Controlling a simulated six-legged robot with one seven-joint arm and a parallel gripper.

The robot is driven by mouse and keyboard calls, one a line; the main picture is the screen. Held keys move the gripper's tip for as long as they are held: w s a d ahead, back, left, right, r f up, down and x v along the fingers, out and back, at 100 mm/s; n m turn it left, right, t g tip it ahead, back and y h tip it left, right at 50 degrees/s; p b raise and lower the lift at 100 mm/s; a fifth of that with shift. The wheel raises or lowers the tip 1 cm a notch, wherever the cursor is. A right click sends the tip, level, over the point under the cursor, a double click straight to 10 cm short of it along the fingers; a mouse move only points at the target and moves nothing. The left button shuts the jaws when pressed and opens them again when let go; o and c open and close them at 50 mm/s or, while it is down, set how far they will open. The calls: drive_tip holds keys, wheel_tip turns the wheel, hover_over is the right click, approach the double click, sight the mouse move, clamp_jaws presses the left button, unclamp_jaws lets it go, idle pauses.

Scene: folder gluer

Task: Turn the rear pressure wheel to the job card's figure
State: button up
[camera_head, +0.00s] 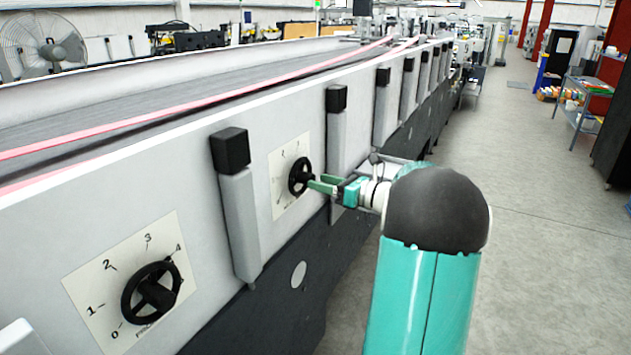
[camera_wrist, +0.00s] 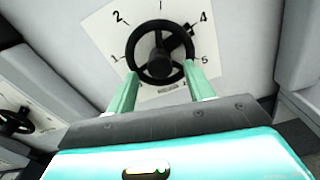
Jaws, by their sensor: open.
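A black handwheel (camera_wrist: 162,75) with a dark hub sits on a pale dial plate (camera_wrist: 104,38) with figures around it. In the wrist view a dark pointer at its upper right lies by the 4. In the head view this farther wheel (camera_head: 299,176) is on the machine's side wall. My gripper (camera_wrist: 162,88) is open, its green fingers spread at the lower left and lower right of the wheel. In the head view my gripper (camera_head: 322,184) is right at the wheel; I cannot tell whether it touches. No readable job card shows.
A nearer black wheel (camera_head: 151,292) has a dial (camera_head: 91,287), its pointer near 4; it also shows in the wrist view (camera_wrist: 15,122). Grey posts with black caps (camera_head: 230,151) stand out from the wall around the wheels. The floor (camera_head: 535,240) to the right is clear.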

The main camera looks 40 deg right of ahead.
drive_tip(key=v, duration=1)
drive_tip(key=shift+s, duration=0.35)
drive_tip(key=shift+d+r, duration=0.1)
drive_tip(key=shift+d, duration=0.05)
